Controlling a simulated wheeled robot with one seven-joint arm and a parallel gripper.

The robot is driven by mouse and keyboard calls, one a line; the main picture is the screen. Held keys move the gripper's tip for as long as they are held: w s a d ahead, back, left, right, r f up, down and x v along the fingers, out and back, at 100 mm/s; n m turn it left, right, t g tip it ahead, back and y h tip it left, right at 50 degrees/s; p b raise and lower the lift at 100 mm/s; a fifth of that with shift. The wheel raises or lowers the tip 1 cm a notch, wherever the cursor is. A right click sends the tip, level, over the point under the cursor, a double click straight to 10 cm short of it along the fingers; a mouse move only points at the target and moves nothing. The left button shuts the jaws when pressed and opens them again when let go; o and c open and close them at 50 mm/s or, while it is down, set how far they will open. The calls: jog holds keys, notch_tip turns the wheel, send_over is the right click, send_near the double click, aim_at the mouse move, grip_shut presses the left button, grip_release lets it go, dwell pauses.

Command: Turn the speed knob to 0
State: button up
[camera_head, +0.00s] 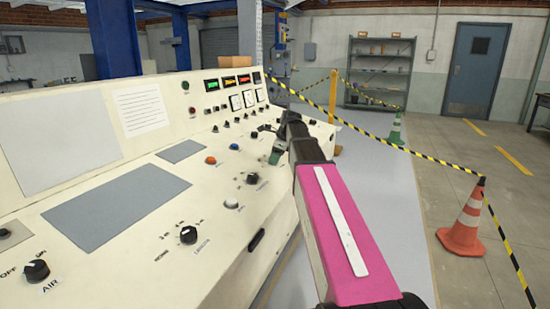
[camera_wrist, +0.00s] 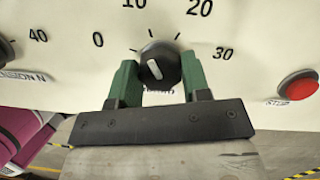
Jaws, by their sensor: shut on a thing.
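The speed knob (camera_wrist: 158,63) is a round black knob with a short white mark, seen in the wrist view. A printed scale of 0, 10, 20 and 30 runs around it. The white mark tilts slightly left of straight up, roughly towards the 10 side. My gripper (camera_wrist: 160,77) has its two green fingers on the knob's left and right sides, shut on it. The label under the knob is mostly hidden. In the head view my gripper (camera_head: 275,153) is at the console's right part, and my arm hides the knob.
A red stop button (camera_wrist: 298,86) sits right of the knob, and part of another dial (camera_wrist: 5,52) is at the left. The cream console (camera_head: 130,270) carries other knobs, including AIR (camera_head: 37,270). An orange cone (camera_head: 467,225) and striped tape stand on the floor at right.

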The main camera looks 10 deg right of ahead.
jog(key=n, duration=0.5)
jog(key=shift+g, duration=0.4)
jog(key=shift+n+g, duration=0.3)
jog(key=shift+n, duration=1.8)
jog(key=o, duration=0.9)
jog(key=shift+r, duration=0.1)
jog(key=v, duration=1)
jog(key=shift+d+r, duration=0.1)
jog(key=shift+r, duration=0.25)
